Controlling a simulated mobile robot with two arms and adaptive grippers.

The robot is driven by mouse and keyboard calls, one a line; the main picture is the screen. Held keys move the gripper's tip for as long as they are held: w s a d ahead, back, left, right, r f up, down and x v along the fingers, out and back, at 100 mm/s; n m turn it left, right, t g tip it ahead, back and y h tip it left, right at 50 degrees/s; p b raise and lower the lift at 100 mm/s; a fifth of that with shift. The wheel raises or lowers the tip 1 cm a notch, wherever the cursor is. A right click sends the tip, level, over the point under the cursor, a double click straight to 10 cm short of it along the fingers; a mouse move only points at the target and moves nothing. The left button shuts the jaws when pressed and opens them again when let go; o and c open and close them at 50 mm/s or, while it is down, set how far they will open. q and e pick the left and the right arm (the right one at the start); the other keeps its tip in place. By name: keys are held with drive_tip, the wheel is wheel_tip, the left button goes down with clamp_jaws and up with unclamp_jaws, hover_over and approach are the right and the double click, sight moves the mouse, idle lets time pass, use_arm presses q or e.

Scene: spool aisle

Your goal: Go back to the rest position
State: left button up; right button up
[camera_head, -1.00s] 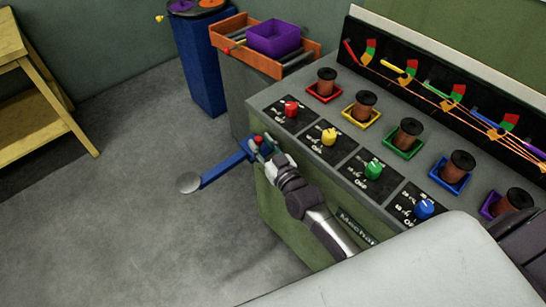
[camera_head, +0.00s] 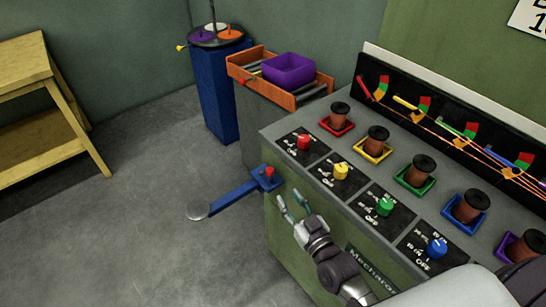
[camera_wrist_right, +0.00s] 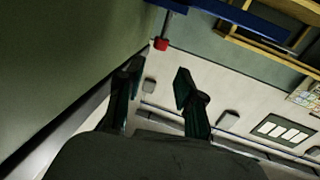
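My right gripper (camera_head: 292,207) is beside the green front face of the machine, just below and right of the blue lever bracket. Its fingers are apart and nothing is between them; the right wrist view also shows the two dark fingers (camera_wrist_right: 155,95) apart. The blue lever (camera_head: 235,197) with a round grey pad sticks out from the machine to the left. A small red knob (camera_head: 269,172) stands on its bracket, and it also shows in the right wrist view (camera_wrist_right: 161,44), clear of the fingers. My left gripper is not seen.
The machine top (camera_head: 318,174) carries several coloured dials and copper spools in coloured trays. Behind it are an orange conveyor (camera_head: 246,75) with a purple bin (camera_head: 289,70) and a blue pedestal (camera_head: 220,110). A wooden table (camera_head: 30,75) stands far left. The floor between is clear.

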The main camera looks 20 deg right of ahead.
drive_tip(key=s+d+f+g+h, duration=0.1)
drive_tip(key=s+f+g, duration=0.35)
drive_tip(key=f, duration=0.95)
drive_tip(key=s+f+g, duration=0.3)
drive_tip(key=s+f, duration=0.3)
drive_tip(key=f, duration=0.8)
drive_tip(key=s+d+f+g, duration=0.1)
drive_tip(key=s+f+g, duration=0.2)
drive_tip(key=s, duration=0.6)
drive_tip(key=s+d+f+g+h, duration=0.1)
drive_tip(key=s+f+g, duration=0.2)
drive_tip(key=s+f, duration=0.5)
drive_tip(key=s+d+f+g, duration=0.1)
drive_tip(key=s+f+g, duration=0.2)
drive_tip(key=s, duration=0.9)
wheel_tip(320, 180, down, 3)
drive_tip(key=shift+n+h, duration=0.3)
drive_tip(key=shift+h, duration=0.1)
drive_tip(key=shift+w+d, duration=0.1)
